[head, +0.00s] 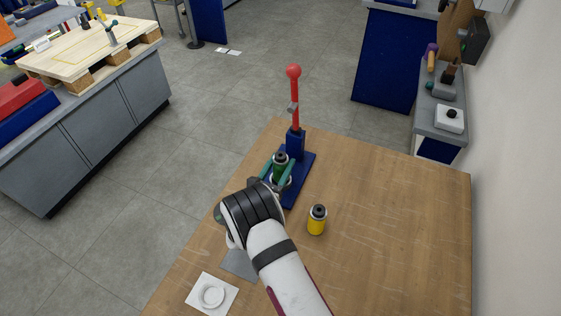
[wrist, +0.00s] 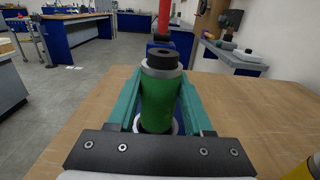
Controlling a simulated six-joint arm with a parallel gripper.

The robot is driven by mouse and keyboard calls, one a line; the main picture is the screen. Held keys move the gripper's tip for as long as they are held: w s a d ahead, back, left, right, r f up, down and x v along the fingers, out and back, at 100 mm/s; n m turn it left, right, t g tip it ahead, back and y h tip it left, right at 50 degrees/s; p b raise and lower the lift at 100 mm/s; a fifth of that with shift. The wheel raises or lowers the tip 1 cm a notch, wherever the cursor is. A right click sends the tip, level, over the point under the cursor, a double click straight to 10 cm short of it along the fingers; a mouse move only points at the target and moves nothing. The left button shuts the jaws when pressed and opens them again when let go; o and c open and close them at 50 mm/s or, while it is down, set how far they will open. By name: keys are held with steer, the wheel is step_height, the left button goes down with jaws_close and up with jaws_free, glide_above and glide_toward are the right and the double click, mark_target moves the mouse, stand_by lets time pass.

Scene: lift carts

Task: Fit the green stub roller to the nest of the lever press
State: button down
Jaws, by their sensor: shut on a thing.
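The green stub roller (head: 280,170) stands upright over the blue base of the lever press (head: 304,170), which has a red lever with a ball knob. My gripper (head: 279,167) is shut on the roller, with a teal finger on either side. In the wrist view the roller (wrist: 160,105) shows a grey collar and a dark top between the fingers of my gripper (wrist: 160,78). A pale ring, seemingly the nest (wrist: 175,127), shows around the roller's lower end. I cannot tell whether the roller is seated in it.
A yellow roller (head: 317,224) with a dark top stands on the wooden table (head: 390,220), right of my gripper. A white square with a round ring (head: 212,294) and a grey plate (head: 239,265) lie at the front left. The table's right side is clear.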

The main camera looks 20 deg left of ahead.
steer(key=shift+f, duration=0.7)
steer(key=shift+f, duration=0.25)
steer(key=shift+f, duration=0.2)
steer(key=shift+c, duration=1.1)
jaws_free()
steer(key=s, duration=1.5)
steer(key=shift+s, duration=0.4)
